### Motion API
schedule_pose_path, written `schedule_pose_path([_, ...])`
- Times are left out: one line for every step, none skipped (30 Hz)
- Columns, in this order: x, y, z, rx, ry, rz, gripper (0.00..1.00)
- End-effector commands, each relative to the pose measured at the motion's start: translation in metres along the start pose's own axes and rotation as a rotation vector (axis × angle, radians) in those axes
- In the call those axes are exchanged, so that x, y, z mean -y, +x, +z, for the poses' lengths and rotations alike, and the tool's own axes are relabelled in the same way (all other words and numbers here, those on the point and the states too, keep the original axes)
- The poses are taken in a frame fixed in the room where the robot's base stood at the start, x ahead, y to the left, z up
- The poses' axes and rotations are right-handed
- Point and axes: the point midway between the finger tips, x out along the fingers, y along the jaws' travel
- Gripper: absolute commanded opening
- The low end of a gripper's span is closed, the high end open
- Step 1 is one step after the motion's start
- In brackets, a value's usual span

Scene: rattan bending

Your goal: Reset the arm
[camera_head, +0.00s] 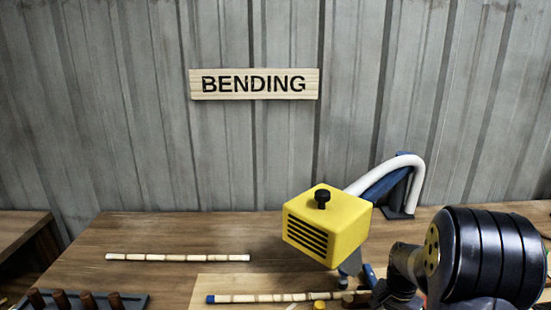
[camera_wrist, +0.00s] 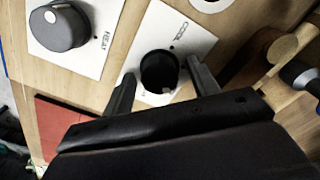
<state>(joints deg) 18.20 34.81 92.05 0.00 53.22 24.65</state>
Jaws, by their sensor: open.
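My gripper (camera_wrist: 160,68) is open in the wrist view, its two dark fingers spread apart. A black round knob (camera_wrist: 158,72) on a white plate marked COOL (camera_wrist: 190,45) shows between the fingertips. I cannot tell whether the fingers touch it; they are not shut on it. My arm (camera_head: 485,255) fills the lower right of the head view, bent low over the table, and the gripper itself is hidden there.
A dark grey knob (camera_wrist: 60,25) sits on a white HEAT plate (camera_wrist: 92,55). A yellow vented box (camera_head: 327,222) with a white hose (camera_head: 410,160) stands left of my arm. Two rattan poles (camera_head: 178,257) (camera_head: 275,298) and a peg rack (camera_head: 140,301) lie on the wooden table (camera_head: 150,230).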

Motion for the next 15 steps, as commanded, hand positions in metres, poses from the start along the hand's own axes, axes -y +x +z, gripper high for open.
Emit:
schedule_pose_path([0.0003, -0.0030, -0.0005, -0.002, -0.044, -0.001, 0.57])
schedule_pose_path([0.0004, -0.0032, -0.0005, -0.002, -0.069, -0.001, 0.57])
schedule_pose_path([0.0004, -0.0032, -0.0004, -0.002, -0.104, -0.001, 0.57])
schedule_pose_path([0.0005, -0.0032, -0.0004, -0.002, -0.129, -0.001, 0.57])
schedule_pose_path([0.0005, -0.0032, -0.0003, -0.001, -0.154, -0.001, 0.57])
schedule_pose_path([0.0006, -0.0032, -0.0002, -0.001, -0.187, 0.000, 0.57])
schedule_pose_path([0.0006, -0.0033, -0.0002, -0.001, -0.213, 0.000, 0.57])
schedule_pose_path([0.0007, -0.0033, -0.0002, -0.001, -0.239, 0.000, 0.57])
schedule_pose_path([0.0007, -0.0033, -0.0001, -0.001, -0.272, 0.000, 0.57])
schedule_pose_path([0.0008, -0.0033, -0.0001, -0.001, -0.297, 0.000, 0.57])
schedule_pose_path([0.0008, -0.0033, -0.0001, -0.001, -0.322, 0.000, 0.57])
schedule_pose_path([0.0009, -0.0034, -0.0001, -0.001, -0.356, 0.000, 0.57])
schedule_pose_path([0.0009, -0.0034, 0.0000, -0.001, -0.380, 0.000, 0.57])
schedule_pose_path([0.0010, -0.0034, 0.0000, -0.001, -0.405, 0.000, 0.57])
schedule_pose_path([0.0010, -0.0034, 0.0000, -0.001, -0.439, 0.000, 0.57])
